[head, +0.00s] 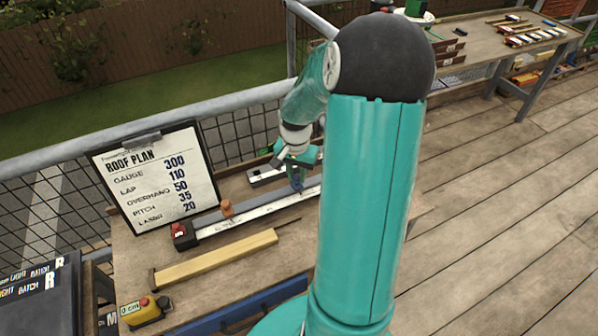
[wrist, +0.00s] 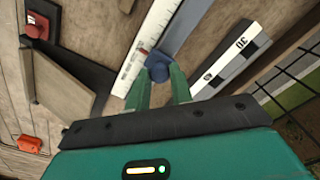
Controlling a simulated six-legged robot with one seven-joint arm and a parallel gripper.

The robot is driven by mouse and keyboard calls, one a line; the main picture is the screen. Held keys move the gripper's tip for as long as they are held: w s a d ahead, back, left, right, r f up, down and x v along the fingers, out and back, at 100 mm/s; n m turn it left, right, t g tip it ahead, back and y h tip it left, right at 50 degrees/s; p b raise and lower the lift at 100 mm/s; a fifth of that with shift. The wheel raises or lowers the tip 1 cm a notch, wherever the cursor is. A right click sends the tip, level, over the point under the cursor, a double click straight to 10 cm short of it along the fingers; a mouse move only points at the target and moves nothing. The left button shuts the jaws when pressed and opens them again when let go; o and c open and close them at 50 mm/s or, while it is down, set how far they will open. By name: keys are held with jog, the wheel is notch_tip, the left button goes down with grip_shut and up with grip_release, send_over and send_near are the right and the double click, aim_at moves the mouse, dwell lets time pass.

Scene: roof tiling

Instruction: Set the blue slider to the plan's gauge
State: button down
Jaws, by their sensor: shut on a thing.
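The roof plan board (head: 155,175) stands at the back left of the bench and reads gauge 300. A long white scale (head: 250,213) lies on the bench in front of it. The blue slider (wrist: 158,68) sits at the scale's edge in the wrist view; in the head view it shows as a small blue shape (head: 296,182) below my gripper (head: 297,165). In the wrist view my gripper (wrist: 160,84) has its two green fingers shut on the slider's knob. The scale's numbers are too small to read, so the slider's setting cannot be told.
An orange knob (head: 227,208) and a red block (head: 182,232) are at the scale's left end. A wooden batten (head: 215,258) lies in front. A railing (head: 240,98) runs behind.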

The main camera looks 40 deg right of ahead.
aim_at(295, 178)
jog(key=c, duration=1.3)
grip_release()
jog(key=shift+w+a, duration=0.1)
jog(key=shift+a, duration=0.2)
jog(key=shift+o, duration=0.5)
jog(key=shift+d, duration=0.1)
jog(key=shift+r, duration=0.1)
notch_tip(295, 178, up, 14)
jog(key=s+a+r+n+t+h, duration=0.15)
jog(key=a+r+n, duration=0.4)
jog(key=a, duration=0.75)
jog(key=s+a+r+n+t+y, duration=0.1)
jog(key=s+a+r+n+t, duration=0.2)
jog(key=s+a+n, duration=0.4)
jog(key=s+a+t, duration=0.1)
jog(key=s+a, duration=0.2)
jog(key=a, duration=0.3)
